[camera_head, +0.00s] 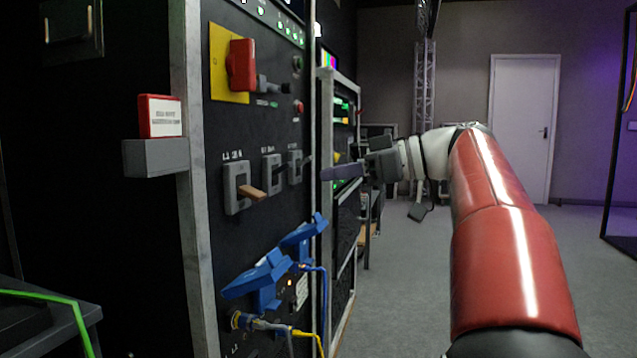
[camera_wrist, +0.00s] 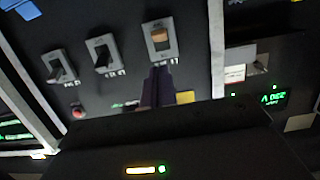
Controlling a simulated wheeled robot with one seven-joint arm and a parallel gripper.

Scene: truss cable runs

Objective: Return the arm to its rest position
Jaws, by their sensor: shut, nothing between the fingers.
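My red and white arm reaches forward from the right in the head view. My gripper (camera_head: 343,172) points left toward the black panel (camera_head: 225,120) and stands a little away from its row of switches. Its dark fingers are together and hold nothing. In the wrist view my gripper (camera_wrist: 157,88) shows the fingers closed, just below the switch with the tan lever (camera_wrist: 160,35) in the picture. I cannot tell from this view whether they touch the panel. The tan lever also shows in the head view (camera_head: 250,192), sticking out of the leftmost switch.
A red rotary switch (camera_head: 241,65) sits on a yellow plate. Blue connectors (camera_head: 258,279) with cables jut out low on the panel. A grey ledge (camera_head: 156,158) holds a red and white box (camera_head: 160,117). Open floor (camera_head: 400,285) lies beyond, toward a white door (camera_head: 524,128).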

